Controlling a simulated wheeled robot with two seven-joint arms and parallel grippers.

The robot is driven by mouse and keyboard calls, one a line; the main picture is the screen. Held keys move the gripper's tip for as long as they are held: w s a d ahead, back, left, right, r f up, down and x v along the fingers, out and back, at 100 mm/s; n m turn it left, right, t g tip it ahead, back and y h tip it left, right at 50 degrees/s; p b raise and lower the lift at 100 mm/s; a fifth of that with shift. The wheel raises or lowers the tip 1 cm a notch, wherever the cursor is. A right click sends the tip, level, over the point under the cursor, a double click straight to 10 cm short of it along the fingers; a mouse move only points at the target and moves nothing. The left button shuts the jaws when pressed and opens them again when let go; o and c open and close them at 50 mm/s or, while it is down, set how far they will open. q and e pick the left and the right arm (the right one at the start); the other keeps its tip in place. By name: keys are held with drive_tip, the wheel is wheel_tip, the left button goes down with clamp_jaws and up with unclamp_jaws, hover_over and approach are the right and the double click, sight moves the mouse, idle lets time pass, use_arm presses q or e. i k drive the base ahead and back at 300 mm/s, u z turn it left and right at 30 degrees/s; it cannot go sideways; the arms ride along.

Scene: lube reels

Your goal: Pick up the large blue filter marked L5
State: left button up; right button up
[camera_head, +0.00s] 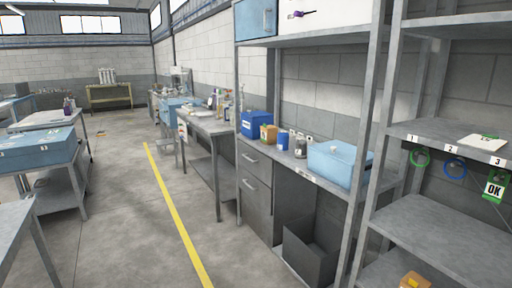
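A small blue cylinder (282,140), possibly a filter, stands upright on the grey shelf counter (305,172) at centre right. No L5 mark can be read on it from here. A larger dark blue box-like container (254,124) stands to its left, with a small pale label. I cannot tell which of these, if either, is the L5 filter. Neither of my grippers is in view.
An orange-brown box (268,134), small jars (300,148) and a light blue case (338,164) share the counter. An open shelf rack (440,190) stands at right. Floor beside the yellow line (178,215) is clear. Workbenches (38,150) stand at left.

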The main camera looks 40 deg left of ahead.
sight(283, 137)
drive_tip(key=u, duration=2.2)
drive_tip(key=i, duration=3.55)
drive_tip(key=z, duration=2)
drive_tip(key=i, duration=1.2)
drive_tip(key=u, duration=0.15)
